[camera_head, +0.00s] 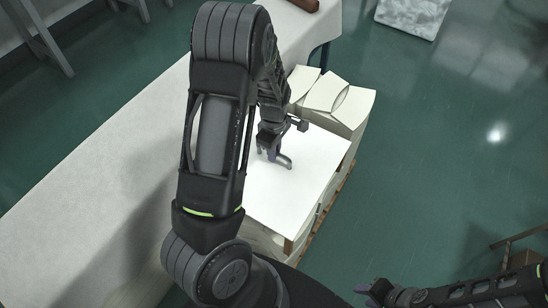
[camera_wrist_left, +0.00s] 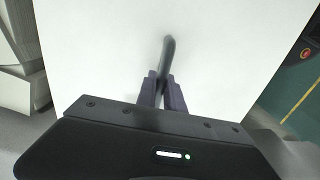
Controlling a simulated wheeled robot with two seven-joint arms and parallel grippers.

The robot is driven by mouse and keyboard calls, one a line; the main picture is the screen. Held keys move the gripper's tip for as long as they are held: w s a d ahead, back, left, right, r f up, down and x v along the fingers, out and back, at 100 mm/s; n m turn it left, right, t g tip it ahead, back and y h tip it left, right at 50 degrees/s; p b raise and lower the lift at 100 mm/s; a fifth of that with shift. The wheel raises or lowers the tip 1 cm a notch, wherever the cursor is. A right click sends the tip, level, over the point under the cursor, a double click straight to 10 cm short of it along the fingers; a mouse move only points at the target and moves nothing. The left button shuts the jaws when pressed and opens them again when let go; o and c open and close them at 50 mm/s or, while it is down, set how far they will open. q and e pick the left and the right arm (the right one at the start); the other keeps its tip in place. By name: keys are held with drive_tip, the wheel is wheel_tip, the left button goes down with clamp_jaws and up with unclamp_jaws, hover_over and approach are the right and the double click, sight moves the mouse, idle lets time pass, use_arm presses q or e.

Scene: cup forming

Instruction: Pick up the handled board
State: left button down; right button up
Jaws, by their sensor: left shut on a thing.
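The handled board (camera_head: 311,165) is a flat white panel with a dark curved handle (camera_head: 284,160) on its top face. In the head view it lies on top of a stack on a pallet, beside the long table. My left gripper (camera_head: 272,152) is at the handle. In the left wrist view the board (camera_wrist_left: 240,50) fills most of the picture, and the handle (camera_wrist_left: 167,52) runs down between the fingers of my left gripper (camera_wrist_left: 162,85), which are shut on it. My right gripper (camera_head: 372,290) is at the bottom right, away from the board; its finger opening is too small to tell.
A long pale table (camera_head: 110,165) runs along the left. Cream stacked cup sheets (camera_head: 340,100) stand behind the board. A wooden pallet edge (camera_head: 335,205) shows under the stack. Green floor (camera_head: 430,180) on the right is open. A stool-like frame (camera_head: 515,240) stands at lower right.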

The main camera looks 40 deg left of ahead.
use_arm(q)
wheel_tip(320, 180, up, 10)
drive_tip(key=shift+f+p, duration=0.2)
drive_tip(key=shift+p, duration=0.7)
drive_tip(key=shift+r, duration=0.25)
drive_tip(key=shift+s+a, duration=0.1)
